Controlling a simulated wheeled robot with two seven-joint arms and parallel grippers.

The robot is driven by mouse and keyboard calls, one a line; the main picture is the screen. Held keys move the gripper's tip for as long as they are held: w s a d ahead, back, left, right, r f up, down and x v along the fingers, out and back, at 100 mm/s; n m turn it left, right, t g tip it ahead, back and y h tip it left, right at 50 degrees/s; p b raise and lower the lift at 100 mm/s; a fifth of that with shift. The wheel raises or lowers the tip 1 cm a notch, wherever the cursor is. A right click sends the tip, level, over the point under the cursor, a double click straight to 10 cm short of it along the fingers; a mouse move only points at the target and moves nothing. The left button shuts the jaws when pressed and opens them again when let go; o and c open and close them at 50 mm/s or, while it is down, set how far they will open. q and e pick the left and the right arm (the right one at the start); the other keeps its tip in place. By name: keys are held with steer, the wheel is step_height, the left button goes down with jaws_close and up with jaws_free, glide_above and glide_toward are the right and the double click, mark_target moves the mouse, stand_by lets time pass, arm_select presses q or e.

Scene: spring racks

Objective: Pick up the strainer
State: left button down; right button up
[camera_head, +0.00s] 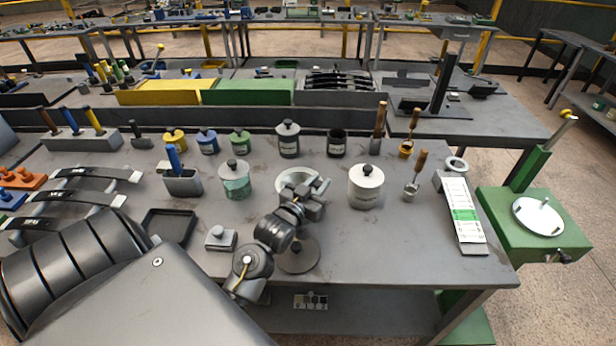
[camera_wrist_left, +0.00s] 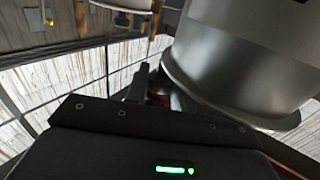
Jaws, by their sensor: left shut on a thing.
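The strainer appears to be the pale round vessel with a wide rim (camera_head: 288,178) near the middle of the bench, partly hidden behind my left gripper (camera_head: 318,192). My left gripper is at its right front side and is shut on it. In the left wrist view a large grey metal cylinder with a flared rim (camera_wrist_left: 240,60) fills the upper right, close against the fingers; it seems to be the same vessel. The contact point is mostly hidden. Whether the vessel is lifted off the bench cannot be told. My right gripper is not in view.
A lidded white pot (camera_head: 366,187) stands close to the right, and a green-grey lidded jar (camera_head: 236,182) to the left. A round dark disc (camera_head: 298,256) lies below my wrist. The bench's front right is clear.

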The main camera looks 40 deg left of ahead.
arm_select(q)
steer(key=shift+r, duration=0.1)
steer(key=shift+r, duration=0.25)
step_height(320, 180, up, 2)
steer(key=shift+r+b, duration=0.2)
steer(key=shift+b, duration=0.4)
steer(key=s+d+r+p, duration=0.1)
steer(key=s+r+p, duration=0.7)
steer(key=s, duration=0.6)
steer(key=shift+d+r+p, duration=0.35)
steer(key=shift+r, duration=0.6)
